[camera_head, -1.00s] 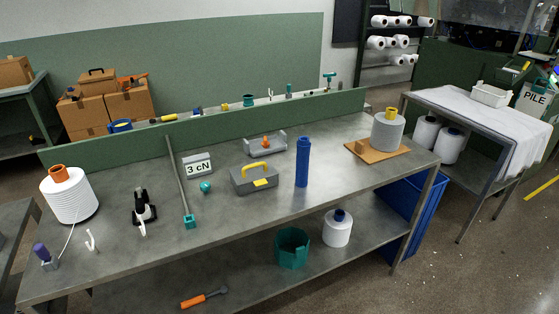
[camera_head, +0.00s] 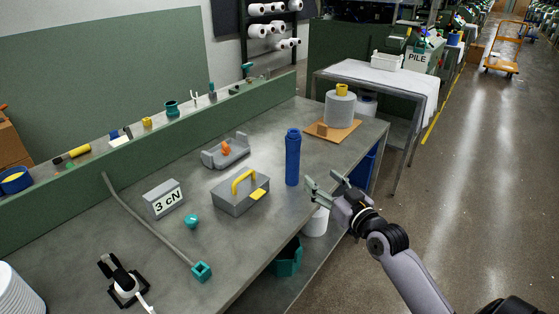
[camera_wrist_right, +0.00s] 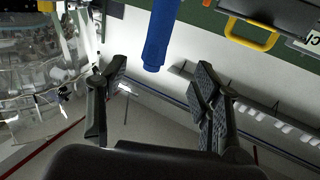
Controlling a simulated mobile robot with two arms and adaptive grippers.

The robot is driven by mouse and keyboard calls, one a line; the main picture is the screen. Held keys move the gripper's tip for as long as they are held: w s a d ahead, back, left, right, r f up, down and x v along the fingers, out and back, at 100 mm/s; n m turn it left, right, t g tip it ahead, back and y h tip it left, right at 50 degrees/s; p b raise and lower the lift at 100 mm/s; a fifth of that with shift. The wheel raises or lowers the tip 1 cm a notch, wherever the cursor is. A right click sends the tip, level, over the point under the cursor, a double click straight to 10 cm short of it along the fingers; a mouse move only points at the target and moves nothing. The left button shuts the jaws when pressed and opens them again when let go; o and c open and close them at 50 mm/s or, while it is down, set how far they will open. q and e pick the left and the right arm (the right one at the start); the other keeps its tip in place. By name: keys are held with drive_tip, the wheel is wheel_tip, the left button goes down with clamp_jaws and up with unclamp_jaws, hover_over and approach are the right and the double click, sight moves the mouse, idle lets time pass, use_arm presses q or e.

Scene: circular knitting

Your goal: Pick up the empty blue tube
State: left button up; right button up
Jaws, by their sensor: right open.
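The empty blue tube (camera_head: 293,158) stands upright on the grey workbench (camera_head: 240,245), near its front edge. My right gripper (camera_head: 325,186) is open and empty, just to the right of the tube and apart from it in the head view. In the right wrist view the blue tube (camera_wrist_right: 160,35) appears at the top, beyond the open fingers of my right gripper (camera_wrist_right: 155,95) and not between them. My left gripper is in neither view.
A grey toolbox (camera_head: 240,192) with a yellow handle stands left of the tube. A yarn cone (camera_head: 340,111) sits on a wooden board (camera_head: 318,131) behind it to the right. A "3 cN" sign (camera_head: 163,199) stands further left. Below are a teal bin (camera_head: 289,261) and a white cone (camera_head: 316,223).

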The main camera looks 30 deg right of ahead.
approach(297, 158)
drive_tip(key=r, duration=0.1)
drive_tip(key=w+p, duration=0.1)
drive_tip(key=w, duration=0.5)
drive_tip(key=shift+w, duration=0.15)
drive_tip(key=w, duration=0.3)
drive_tip(key=w+f, duration=0.1)
drive_tip(key=w, duration=0.1)
drive_tip(key=shift+d, duration=0.1)
drive_tip(key=shift+w, duration=0.4)
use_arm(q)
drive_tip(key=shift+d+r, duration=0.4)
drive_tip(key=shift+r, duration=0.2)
use_arm(e)
drive_tip(key=shift+c, duration=0.6)
drive_tip(key=c, duration=1.1)
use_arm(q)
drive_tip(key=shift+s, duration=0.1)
use_arm(e)
drive_tip(key=shift+c, duration=0.3)
